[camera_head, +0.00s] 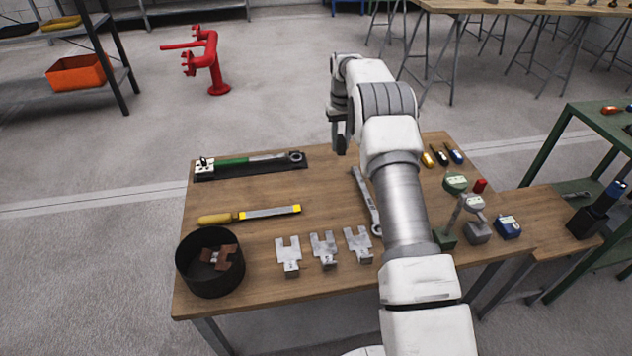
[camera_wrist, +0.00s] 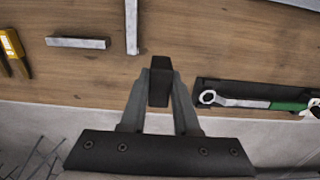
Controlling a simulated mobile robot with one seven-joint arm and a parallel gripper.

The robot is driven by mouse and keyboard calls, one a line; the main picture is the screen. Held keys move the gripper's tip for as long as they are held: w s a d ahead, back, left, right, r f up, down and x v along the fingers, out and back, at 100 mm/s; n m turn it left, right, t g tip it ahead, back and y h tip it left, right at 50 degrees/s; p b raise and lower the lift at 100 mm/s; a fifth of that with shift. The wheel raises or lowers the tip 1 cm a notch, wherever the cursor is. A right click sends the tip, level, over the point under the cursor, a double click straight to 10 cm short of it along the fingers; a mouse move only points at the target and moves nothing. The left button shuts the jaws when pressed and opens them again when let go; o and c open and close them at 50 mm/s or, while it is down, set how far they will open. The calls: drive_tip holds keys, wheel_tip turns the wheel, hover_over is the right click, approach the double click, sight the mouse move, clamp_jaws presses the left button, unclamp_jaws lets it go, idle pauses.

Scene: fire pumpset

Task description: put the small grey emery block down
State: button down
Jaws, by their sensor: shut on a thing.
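My gripper (camera_head: 340,136) hangs over the far edge area of the wooden workbench, right of the green-handled torque wrench. In the wrist view my gripper (camera_wrist: 160,95) has its two fingers closed on a small dark grey block (camera_wrist: 159,80), taken to be the emery block. The block stands out between the fingertips, with the bench top behind it. I cannot tell how far it is above the wood. In the head view the block is small and hard to separate from the dark fingers.
The torque wrench (camera_head: 250,163) lies in a black tray. A spanner (camera_head: 366,200), a file (camera_head: 250,214), a black bowl (camera_head: 210,262) and several metal forked pieces (camera_head: 323,247) lie nearer. A grey bar (camera_wrist: 78,43) lies left of the spanner in the wrist view. Bare wood surrounds the file (camera_head: 320,190).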

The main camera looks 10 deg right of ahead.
drive_tip(key=b, duration=0.2)
hover_over(316, 187)
wheel_tip(316, 187, down, 5)
drive_tip(key=shift+f, duration=0.1)
drive_tip(key=shift+f+b, duration=0.6)
drive_tip(key=shift+f, duration=1.4)
drive_tip(key=shift+f, duration=0.1)
drive_tip(key=c, duration=0.6)
unclamp_jaws()
drive_tip(key=shift+c, duration=0.2)
